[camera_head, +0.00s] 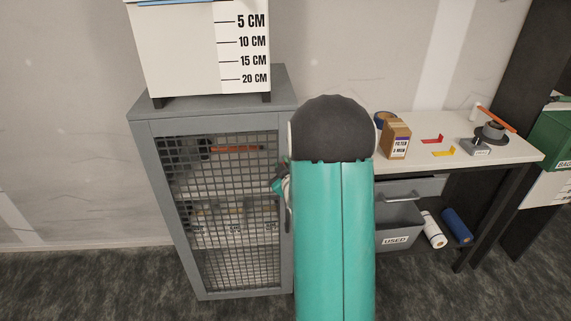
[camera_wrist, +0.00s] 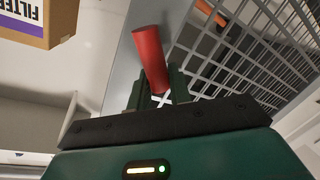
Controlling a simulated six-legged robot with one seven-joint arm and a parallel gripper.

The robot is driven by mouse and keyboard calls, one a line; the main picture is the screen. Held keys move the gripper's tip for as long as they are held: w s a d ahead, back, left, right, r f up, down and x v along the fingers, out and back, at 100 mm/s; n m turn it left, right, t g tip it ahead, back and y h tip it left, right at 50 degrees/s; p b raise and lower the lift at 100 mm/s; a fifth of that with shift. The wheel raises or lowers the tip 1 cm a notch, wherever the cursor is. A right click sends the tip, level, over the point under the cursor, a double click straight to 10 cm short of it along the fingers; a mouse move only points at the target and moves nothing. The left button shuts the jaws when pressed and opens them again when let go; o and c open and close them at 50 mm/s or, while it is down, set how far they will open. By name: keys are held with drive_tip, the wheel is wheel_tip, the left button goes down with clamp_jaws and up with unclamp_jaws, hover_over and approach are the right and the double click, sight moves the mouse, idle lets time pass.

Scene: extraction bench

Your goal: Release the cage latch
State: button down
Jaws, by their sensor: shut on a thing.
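The grey cage (camera_head: 209,110) stands left of centre in the head view, with a mesh door on its front that looks closed. In the wrist view the mesh (camera_wrist: 245,58) fills the upper right. The latch's red handle (camera_wrist: 150,52) sits beside the mesh in the wrist view, standing up between my fingers. My gripper (camera_wrist: 158,91) is shut on its lower part. In the head view my arm covers the latch and most of my gripper at the door's right edge.
A white box with a CM scale (camera_head: 180,50) stands on the cage. Right of my arm is a bench (camera_head: 465,155) with a filter box (camera_head: 396,139), tape and small parts. A grey bin marked USED (camera_head: 395,222) and rolls (camera_head: 457,226) are below. Orange-handled items are inside the cage.

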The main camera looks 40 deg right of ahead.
drive_tip(key=shift+w+a+f+n+g+h, duration=0.15)
drive_tip(key=shift+a+f+n+g+h, duration=0.2)
drive_tip(key=shift+n, duration=1.05)
drive_tip(key=shift+w+f+n+g+h, duration=0.1)
drive_tip(key=shift+f+n+g+h, duration=0.3)
drive_tip(key=shift+n, duration=1)
drive_tip(key=shift+w+a+f+n+g+h, duration=0.2)
drive_tip(key=shift+f+n, duration=0.4)
drive_tip(key=shift+n, duration=0.8)
drive_tip(key=c, duration=1.3)
unclamp_jaws()
drive_tip(key=shift+c, duration=0.2)
drive_tip(key=shift+s, duration=0.1)
